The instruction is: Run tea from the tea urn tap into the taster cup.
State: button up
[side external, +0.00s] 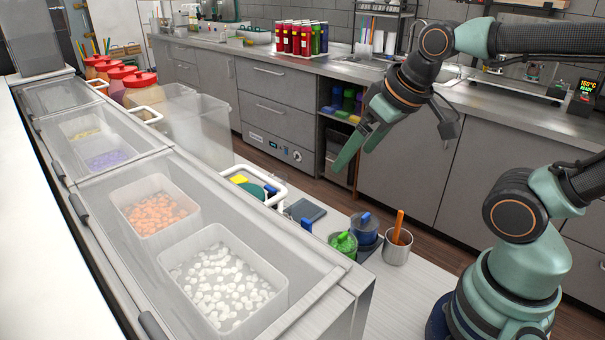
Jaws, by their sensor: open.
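My gripper (357,157) hangs in the air at upper centre. Its two green fingers point down and left, apart, with nothing between them. I cannot make out a tea urn or its tap in this view. No cup can be surely named as the taster cup. A metal cup (396,252) with an orange stick stands on the light worktop, below and to the right of my gripper. Beside it are a green-lidded container (343,243) and a blue-lidded container (365,230), partly behind the counter's edge.
A topping counter with a clear cover holds tubs of orange pieces (154,212) and white pieces (222,280). It hides part of the worktop (385,290). A dark flat pad (306,209) lies near a white-handled container (268,178). Red-lidded jars (139,80) stand at left.

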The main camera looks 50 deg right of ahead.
jog(key=shift+w+r, duration=0.1)
jog(key=shift+r, duration=0.05)
jog(key=c, duration=0.9)
jog(key=shift+w+r+m, duration=0.2)
jog(key=shift+m, duration=0.1)
jog(key=c, duration=0.4)
jog(key=w+r+m, duration=0.1)
jog(key=w+m, duration=0.1)
jog(key=w+a+r+m+g, duration=0.1)
jog(key=w+m, duration=0.1)
jog(key=w, duration=0.1)
jog(key=w+r+m+g, duration=0.1)
jog(key=w+r+m, duration=0.1)
jog(key=m, duration=0.1)
jog(key=shift+w+a, duration=0.2)
jog(key=shift+a, duration=0.05)
grip_shut()
jog(key=w+a+f+m+g, duration=0.1)
jog(key=w+a+m+g, duration=0.1)
jog(key=w+m, duration=0.8)
jog(key=shift+a+f+g, duration=0.3)
jog(key=shift+a+g, duration=0.05)
jog(key=shift+g, duration=0.45)
